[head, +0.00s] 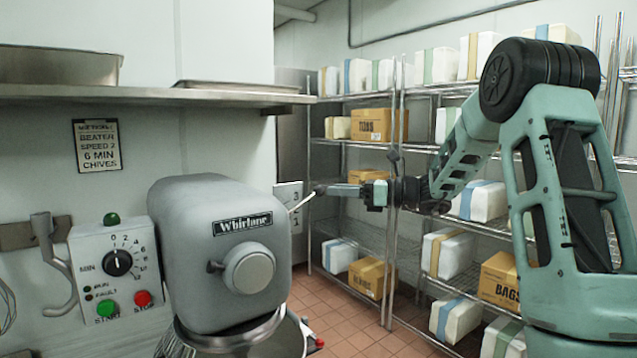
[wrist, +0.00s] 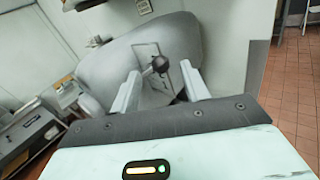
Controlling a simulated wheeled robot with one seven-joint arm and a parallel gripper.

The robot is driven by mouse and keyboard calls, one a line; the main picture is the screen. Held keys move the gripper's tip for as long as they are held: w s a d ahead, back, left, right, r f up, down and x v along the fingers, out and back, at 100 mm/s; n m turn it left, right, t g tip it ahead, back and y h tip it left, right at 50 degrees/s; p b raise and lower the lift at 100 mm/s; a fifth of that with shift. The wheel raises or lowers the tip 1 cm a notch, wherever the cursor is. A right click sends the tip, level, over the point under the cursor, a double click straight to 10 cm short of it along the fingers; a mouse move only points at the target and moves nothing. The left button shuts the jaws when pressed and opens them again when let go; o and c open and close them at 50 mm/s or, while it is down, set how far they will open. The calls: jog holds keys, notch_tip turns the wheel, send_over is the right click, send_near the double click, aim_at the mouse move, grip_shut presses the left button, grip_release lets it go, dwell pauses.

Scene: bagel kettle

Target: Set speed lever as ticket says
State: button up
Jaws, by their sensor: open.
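The ticket (head: 97,146) on the wall reads "BEATER SPEED 2, 6 MIN, CHIVES". The grey mixer (head: 200,225) carries a "Whirlane" label. On its right side is a pale plate (head: 284,192) with the numbers 3, 2, 1 from top to bottom. The speed lever (head: 303,202) sticks out beside the plate; its exact setting cannot be told. My gripper (head: 318,190) is at the lever's outer end. In the wrist view, the lever's dark round knob (wrist: 160,64) shows between the open fingertips. Contact with either finger cannot be told.
A control box (head: 95,240) with a timer dial (head: 118,262) and green and red buttons is left of the mixer. A steel shelf (head: 150,95) hangs above. Wire racks (head: 395,230) with boxes and bags stand behind my arm. Tiled floor (head: 345,335) shows between mixer and racks.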

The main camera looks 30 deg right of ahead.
aim_at(318, 189)
jog(key=p+x, duration=0.1)
jog(key=x, duration=0.4)
jog(key=shift+w+a, duration=0.25)
jog(key=shift+a, duration=0.05)
grip_shut()
